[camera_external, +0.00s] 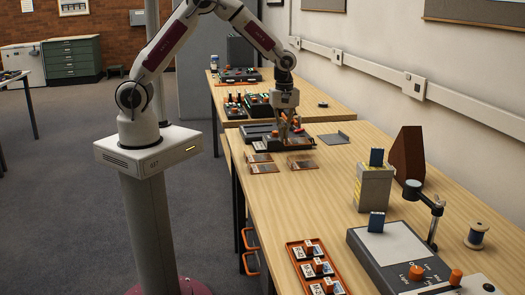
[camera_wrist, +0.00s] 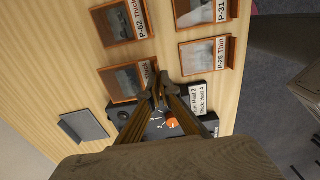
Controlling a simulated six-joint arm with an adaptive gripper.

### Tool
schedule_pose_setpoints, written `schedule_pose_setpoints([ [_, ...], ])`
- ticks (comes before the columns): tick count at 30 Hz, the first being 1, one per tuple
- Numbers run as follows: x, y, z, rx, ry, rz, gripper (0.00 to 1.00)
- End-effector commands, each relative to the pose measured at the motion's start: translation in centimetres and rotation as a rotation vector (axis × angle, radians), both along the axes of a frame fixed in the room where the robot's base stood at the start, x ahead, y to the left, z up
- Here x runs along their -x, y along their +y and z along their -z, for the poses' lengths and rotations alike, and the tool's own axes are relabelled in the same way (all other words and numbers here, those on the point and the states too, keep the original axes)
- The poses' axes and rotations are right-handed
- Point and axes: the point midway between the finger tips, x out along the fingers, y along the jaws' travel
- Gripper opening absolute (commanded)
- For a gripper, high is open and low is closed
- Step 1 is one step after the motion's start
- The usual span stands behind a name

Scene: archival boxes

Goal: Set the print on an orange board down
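In the wrist view, prints lie on orange boards with label strips. One labelled "Thick" (camera_wrist: 122,83), its code hidden, is beside my gripper (camera_wrist: 164,78). The others are P-62 Thick (camera_wrist: 124,20), P-31 (camera_wrist: 197,10) and P-26 Thin (camera_wrist: 202,56). The finger tips come close together at the right edge of the "Thick" board, over its label end; whether they grip it or only cover it is unclear. In the external view, my gripper (camera_external: 291,137) points down in front of a dark device, close to the prints (camera_external: 302,164).
A dark press-like device with an orange knob (camera_wrist: 171,122) sits under the fingers. A grey plate (camera_wrist: 83,126) lies to its left. In the external view, an orange tray (camera_external: 291,246), a pale box (camera_external: 374,187) and a brown wedge (camera_external: 408,154) stand nearer. Bare wood separates them.

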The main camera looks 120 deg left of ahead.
Motion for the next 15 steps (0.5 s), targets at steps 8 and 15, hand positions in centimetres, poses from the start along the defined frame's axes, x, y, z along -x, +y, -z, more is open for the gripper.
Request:
schedule_pose_setpoints([
  [8,-0.01,0.01,0.53,-0.001,-0.001,0.0,0.0],
  [15,0.02,-0.02,0.98,0.001,0.001,0.0,0.0],
])
